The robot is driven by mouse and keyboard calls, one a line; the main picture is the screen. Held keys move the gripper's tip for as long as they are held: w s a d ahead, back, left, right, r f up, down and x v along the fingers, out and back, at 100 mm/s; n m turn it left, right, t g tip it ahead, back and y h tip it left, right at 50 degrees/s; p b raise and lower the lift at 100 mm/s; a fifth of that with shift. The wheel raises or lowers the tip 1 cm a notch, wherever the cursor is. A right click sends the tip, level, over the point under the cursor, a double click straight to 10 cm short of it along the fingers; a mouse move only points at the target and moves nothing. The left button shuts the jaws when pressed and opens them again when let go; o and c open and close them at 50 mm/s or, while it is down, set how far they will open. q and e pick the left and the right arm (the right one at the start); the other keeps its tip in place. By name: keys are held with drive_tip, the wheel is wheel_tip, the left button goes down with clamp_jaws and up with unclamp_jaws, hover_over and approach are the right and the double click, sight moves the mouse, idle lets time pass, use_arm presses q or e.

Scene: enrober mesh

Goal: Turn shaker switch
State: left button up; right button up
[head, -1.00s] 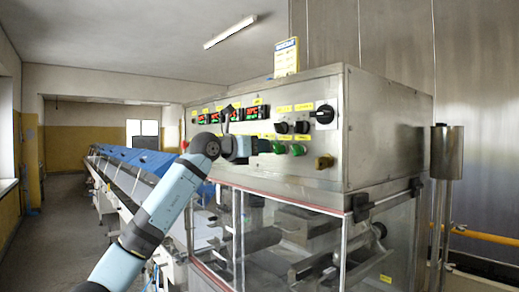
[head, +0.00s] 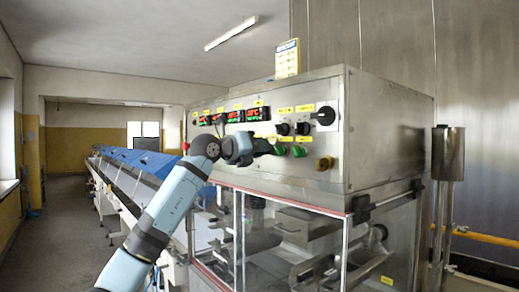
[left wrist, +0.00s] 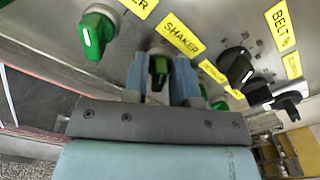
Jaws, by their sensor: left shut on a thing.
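The shaker switch (left wrist: 159,68) is a green knob on the metal panel, just below the yellow SHAKER label (left wrist: 180,35) in the left wrist view. My left gripper (left wrist: 160,80) has one finger on each side of this knob and is shut on it. In the head view my left gripper (head: 264,146) is at the lower row of knobs on the panel, and hides the knob it holds. My right gripper shows in neither view.
Another green knob (left wrist: 97,32) is close to the left of my fingers, and a black knob (left wrist: 236,66) to the right. Digital displays (head: 258,114) and a large black rotary switch (head: 323,116) are higher on the panel. Clear guards (head: 290,235) stand below.

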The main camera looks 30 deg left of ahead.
use_arm(q)
drive_tip(key=o, duration=0.7)
drive_tip(key=b+v, duration=0.2)
drive_tip(key=v, duration=1.2)
drive_tip(key=shift+b, duration=0.4)
drive_tip(key=shift+w, duration=0.1)
